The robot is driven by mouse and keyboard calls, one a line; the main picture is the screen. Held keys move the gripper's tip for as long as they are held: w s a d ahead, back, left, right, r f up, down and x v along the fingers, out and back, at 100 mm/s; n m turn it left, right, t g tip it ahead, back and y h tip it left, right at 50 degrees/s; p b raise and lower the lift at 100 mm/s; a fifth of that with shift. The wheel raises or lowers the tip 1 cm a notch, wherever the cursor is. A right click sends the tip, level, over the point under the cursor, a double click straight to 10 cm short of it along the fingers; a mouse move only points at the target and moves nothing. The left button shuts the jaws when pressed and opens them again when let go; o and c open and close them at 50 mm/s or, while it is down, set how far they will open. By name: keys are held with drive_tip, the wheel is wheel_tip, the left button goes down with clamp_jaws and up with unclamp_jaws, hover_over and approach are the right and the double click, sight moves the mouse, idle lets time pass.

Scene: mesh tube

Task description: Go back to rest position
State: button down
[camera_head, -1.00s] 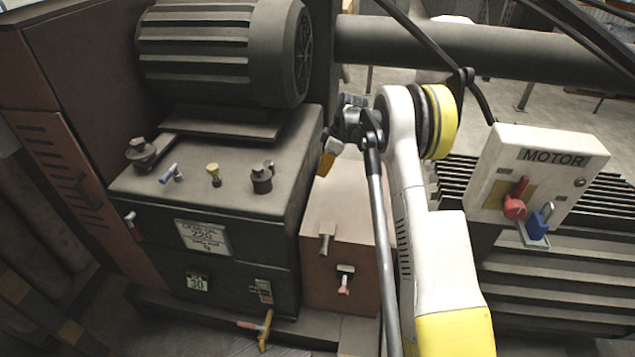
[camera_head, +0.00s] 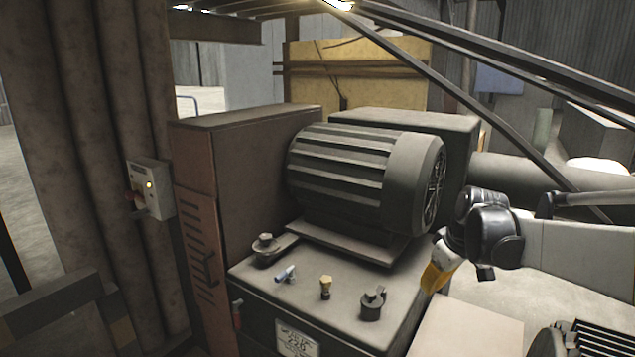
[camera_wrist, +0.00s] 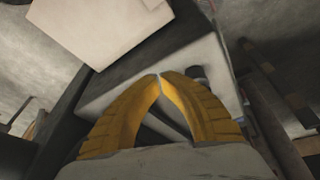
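My gripper (camera_head: 438,274) shows at the right in the head view, its yellow finger pointing down beside the right edge of the grey-green machine block (camera_head: 400,310). My white arm reaches in from the right edge. In the wrist view, the yellow fingers of my gripper (camera_wrist: 159,77) come together at their tips, with a gap lower down between them. Nothing shows held between them. A pale box surface lies beyond the fingertips.
A large ribbed motor (camera_head: 340,185) sits on the block, left of my gripper. Knobs and small valves (camera_head: 325,287) stand on the block's top. A switch box (camera_head: 151,190) is on the left pipes. A thick horizontal pipe (camera_head: 505,178) and slanted beams pass behind my arm.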

drive_tip(key=s+a+r+m+t+h, duration=0.1)
drive_tip(key=s+a+r+m, duration=0.15)
drive_tip(key=s, duration=0.45)
drive_tip(key=s+a+r+m+t, duration=0.1)
drive_tip(key=s+a+r, duration=0.15)
drive_tip(key=s, duration=0.45)
drive_tip(key=s+a+f+m, duration=0.1)
drive_tip(key=s+f, duration=0.1)
drive_tip(key=s, duration=0.4)
drive_tip(key=s+a+f+m+t, duration=0.1)
drive_tip(key=s+f+m, duration=0.1)
drive_tip(key=s, duration=0.4)
drive_tip(key=shift+a+f, duration=0.2)
drive_tip(key=shift+f, duration=0.1)
